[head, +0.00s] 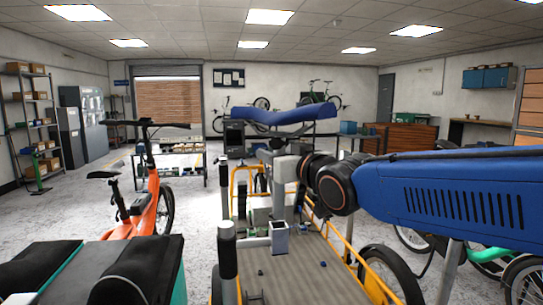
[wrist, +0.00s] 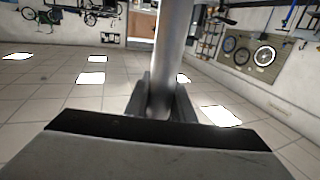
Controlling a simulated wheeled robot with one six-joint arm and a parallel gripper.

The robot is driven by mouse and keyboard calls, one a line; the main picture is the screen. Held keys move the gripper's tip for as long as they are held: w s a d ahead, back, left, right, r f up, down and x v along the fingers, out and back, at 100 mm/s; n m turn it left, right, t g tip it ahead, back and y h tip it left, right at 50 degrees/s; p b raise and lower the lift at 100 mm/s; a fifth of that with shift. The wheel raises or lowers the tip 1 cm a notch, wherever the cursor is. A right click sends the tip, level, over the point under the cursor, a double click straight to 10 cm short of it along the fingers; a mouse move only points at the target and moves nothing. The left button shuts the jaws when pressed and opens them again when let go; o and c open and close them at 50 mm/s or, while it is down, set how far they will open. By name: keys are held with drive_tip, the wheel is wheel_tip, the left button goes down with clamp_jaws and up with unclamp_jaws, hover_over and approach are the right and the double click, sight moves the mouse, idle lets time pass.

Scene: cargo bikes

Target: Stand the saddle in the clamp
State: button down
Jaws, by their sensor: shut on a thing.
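The blue saddle (head: 285,116) is in the air near the middle of the head view, with its long side running across the picture. My gripper (head: 278,155) is below it. In the wrist view the gripper (wrist: 160,100) is shut on the saddle's silver post (wrist: 175,50), which stands between the two fingers. A grey, square, open-topped holder (head: 279,240), which looks like the clamp, stands on the cargo bike's deck below the gripper. I cannot make out the post's lower end, and no contact with the holder is clear.
The cargo bike's brown deck (head: 310,278) has yellow rails and grey uprights (head: 227,262). An orange bike (head: 146,210) stands to the left and a green one (head: 490,258) to the right. Dark padded seats (head: 135,272) are at the front left.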

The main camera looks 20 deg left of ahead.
wheel_tip(320, 180, down, 8)
drive_tip(key=shift+f, duration=0.2)
idle(4.8)
drive_tip(key=c, duration=1.4)
unclamp_jaws()
drive_tip(key=shift+c, duration=0.2)
drive_tip(key=shift+f, duration=0.1)
